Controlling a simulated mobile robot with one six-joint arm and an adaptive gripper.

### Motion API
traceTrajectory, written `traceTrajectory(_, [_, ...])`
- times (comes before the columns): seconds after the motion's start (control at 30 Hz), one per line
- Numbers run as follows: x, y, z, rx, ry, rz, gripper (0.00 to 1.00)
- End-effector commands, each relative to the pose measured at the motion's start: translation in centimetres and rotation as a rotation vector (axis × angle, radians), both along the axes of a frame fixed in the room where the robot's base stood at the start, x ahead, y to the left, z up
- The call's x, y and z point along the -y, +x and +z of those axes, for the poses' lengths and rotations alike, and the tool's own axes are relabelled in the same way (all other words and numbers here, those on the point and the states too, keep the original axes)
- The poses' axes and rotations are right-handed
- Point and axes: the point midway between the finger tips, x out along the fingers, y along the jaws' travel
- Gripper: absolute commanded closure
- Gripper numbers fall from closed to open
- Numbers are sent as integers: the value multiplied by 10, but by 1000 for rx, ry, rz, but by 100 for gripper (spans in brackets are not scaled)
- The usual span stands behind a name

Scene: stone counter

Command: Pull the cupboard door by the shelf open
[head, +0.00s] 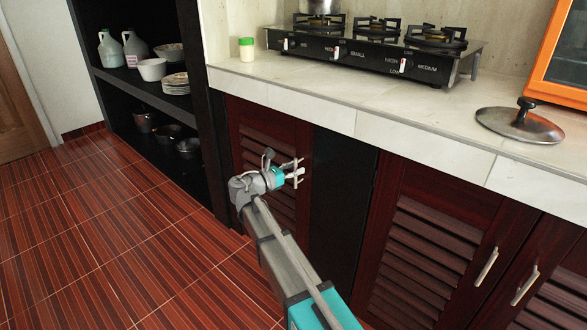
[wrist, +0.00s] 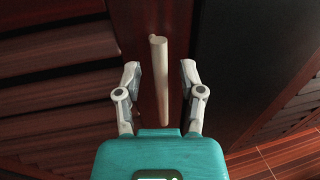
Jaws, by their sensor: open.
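The cupboard door by the shelf (head: 262,130) is dark red wood with slats, under the counter just right of the black shelf. It looks shut, flush with the cupboard front. Its pale bar handle (wrist: 160,85) stands upright in the middle of the wrist view, near the door's edge. My gripper (head: 297,172) is at this door in the head view and covers part of it. In the wrist view my gripper (wrist: 160,67) is open, with one finger on each side of the handle. Gaps show between the fingers and the handle.
The black shelf (head: 203,100) with bottles and bowls stands left of the door. A black panel (head: 342,180) is on its right, then more slatted doors (head: 425,235) with handles. The stone counter (head: 240,82) overhangs above. The tiled floor (head: 110,225) is clear.

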Motion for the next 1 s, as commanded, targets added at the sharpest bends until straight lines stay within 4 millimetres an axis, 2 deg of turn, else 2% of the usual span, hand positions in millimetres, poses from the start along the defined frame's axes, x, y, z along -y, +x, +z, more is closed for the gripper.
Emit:
traceTrajectory(0.4, [4, 3, 0, 0, 0, 0, 49])
traceTrajectory(0.47, [4, 3, 0, 0, 0, 0, 58])
traceTrajectory(0.6, [4, 3, 0, 0, 0, 0, 84])
traceTrajectory(0.7, [4, 3, 0, 0, 0, 0, 100])
traceTrajectory(0.93, [4, 4, 0, 0, 0, 1, 100])
traceTrajectory(0.97, [-6, 5, 0, 0, 0, 3, 100])
traceTrajectory(1.0, [-2, 5, 0, 0, 0, 4, 100])
